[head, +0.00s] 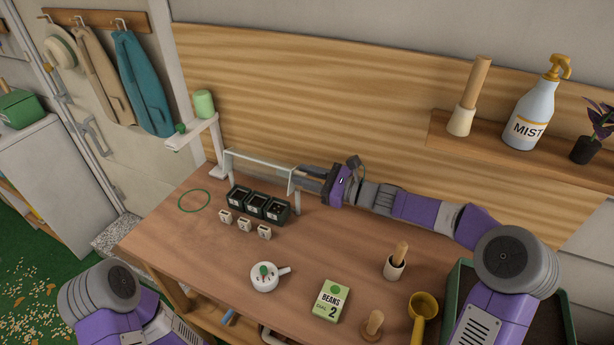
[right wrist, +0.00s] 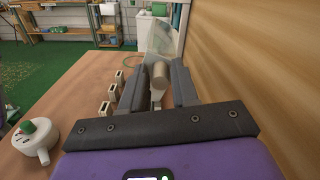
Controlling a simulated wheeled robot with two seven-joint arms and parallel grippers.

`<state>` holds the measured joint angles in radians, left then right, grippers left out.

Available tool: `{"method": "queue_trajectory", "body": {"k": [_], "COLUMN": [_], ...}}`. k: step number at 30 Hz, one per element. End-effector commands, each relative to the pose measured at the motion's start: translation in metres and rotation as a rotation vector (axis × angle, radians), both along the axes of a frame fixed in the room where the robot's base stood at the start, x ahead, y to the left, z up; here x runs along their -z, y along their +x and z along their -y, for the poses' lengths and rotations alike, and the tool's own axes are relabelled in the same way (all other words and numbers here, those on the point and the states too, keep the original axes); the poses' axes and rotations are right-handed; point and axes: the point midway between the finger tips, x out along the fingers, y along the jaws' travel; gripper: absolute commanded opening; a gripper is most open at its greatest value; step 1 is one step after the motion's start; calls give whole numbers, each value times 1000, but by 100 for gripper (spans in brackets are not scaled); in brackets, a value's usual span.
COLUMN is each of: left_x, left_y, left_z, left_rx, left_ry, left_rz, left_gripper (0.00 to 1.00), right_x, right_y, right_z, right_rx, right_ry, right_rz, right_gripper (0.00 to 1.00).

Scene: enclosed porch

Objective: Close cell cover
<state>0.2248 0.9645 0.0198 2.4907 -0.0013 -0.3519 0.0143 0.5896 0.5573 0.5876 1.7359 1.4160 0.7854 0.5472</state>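The clear cell cover (head: 258,167) stands raised above and behind several black cells (head: 258,205) on the wooden table. My right gripper (head: 306,178) reaches in from the right at the cover's right end. In the right wrist view my right gripper's fingers (right wrist: 156,90) are apart, with a pale rounded piece (right wrist: 160,73) showing between them. The clear panel of the cover (right wrist: 164,40) shows just beyond. I cannot tell whether either finger touches the piece. The black cells are mostly hidden in the wrist view. My left gripper is out of view.
Small white blocks (head: 244,224) stand in front of the cells. A white pot with a handle (head: 264,278), a beans packet (head: 331,301) and a wooden-handled tool (head: 396,262) stand nearer. A small shelf with a green candle-like cylinder (head: 204,104) is left of the cover. The wooden back panel (head: 330,110) rises close behind.

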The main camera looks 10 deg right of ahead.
Motion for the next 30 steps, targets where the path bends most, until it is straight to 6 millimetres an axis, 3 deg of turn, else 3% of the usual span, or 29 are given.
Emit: {"method": "queue_trajectory", "body": {"k": [1, 6, 17, 30], "left_x": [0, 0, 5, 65], "left_y": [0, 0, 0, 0], "left_z": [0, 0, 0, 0], "left_rx": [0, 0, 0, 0], "left_ry": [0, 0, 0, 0], "left_rz": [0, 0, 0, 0], "left_gripper": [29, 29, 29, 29], "right_x": [0, 0, 1, 9], "right_y": [0, 0, -2, -17], "right_z": [0, 0, -1, -11], "right_rx": [0, 0, -1, 0], "right_ry": [0, 0, -12, -188], "right_rz": [0, 0, 17, 278], "right_gripper": [21, 0, 0, 0]}}
